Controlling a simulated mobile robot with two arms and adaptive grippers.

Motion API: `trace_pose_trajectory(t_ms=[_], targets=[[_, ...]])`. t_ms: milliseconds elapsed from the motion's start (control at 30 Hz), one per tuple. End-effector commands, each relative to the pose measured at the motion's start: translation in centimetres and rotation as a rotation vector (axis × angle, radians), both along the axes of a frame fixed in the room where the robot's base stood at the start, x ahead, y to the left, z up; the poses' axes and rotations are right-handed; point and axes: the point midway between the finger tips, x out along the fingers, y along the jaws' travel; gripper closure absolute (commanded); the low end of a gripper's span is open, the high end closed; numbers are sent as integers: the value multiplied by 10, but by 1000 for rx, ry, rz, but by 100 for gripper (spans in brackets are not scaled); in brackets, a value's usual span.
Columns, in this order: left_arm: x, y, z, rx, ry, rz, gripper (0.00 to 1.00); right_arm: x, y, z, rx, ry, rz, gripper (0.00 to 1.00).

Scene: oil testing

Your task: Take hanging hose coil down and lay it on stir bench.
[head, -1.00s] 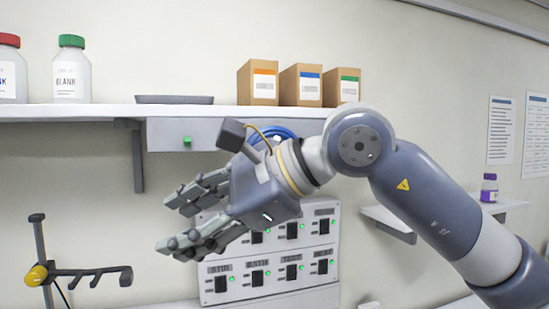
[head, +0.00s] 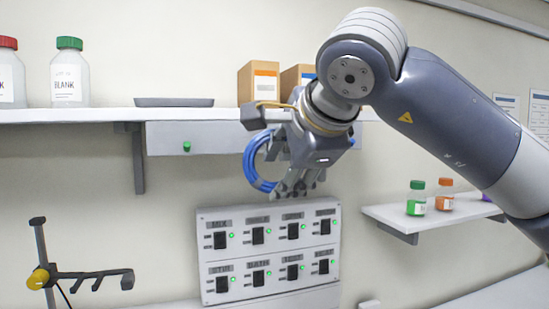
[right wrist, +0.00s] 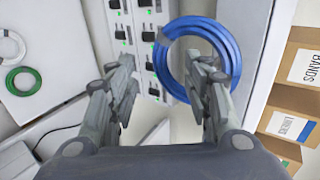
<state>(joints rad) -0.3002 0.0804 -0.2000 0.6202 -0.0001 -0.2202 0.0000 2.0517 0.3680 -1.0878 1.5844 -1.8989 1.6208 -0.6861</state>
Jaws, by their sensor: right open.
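The blue hose coil (head: 252,168) hangs at the wall below the shelf, partly hidden behind my right gripper (head: 296,188). In the right wrist view the coil (right wrist: 200,26) shows as a thick ring. My right gripper is open, its fingers pointing down at the coil's right side in the head view. In the wrist view one finger overlaps the ring and the other is left of it. I cannot tell whether they touch. The coil's hook is hidden. A pale surface (head: 180,305) shows at the bottom edge; I cannot tell if it is the stir bench. My left gripper is not in view.
A switch panel (head: 270,245) is just below the coil. The shelf (head: 60,114) above holds bottles, a dark tray (head: 174,102) and boxes (head: 258,82). A small shelf (head: 395,216) with bottles is right. A green ring (right wrist: 22,80) lies left in the wrist view.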

Motion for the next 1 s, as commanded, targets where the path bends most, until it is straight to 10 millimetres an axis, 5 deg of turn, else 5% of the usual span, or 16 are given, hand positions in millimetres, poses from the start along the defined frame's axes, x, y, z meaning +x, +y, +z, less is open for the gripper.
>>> trace_pose_trajectory(t_ms=[333,667,867,1000], targets=[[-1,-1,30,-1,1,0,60,37,7,-18,0,3,0,54],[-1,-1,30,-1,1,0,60,43,9,-26,1,1,2,54],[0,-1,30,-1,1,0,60,43,9,-25,1,1,2,97],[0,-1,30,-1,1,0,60,43,9,-25,1,0,2,100]])
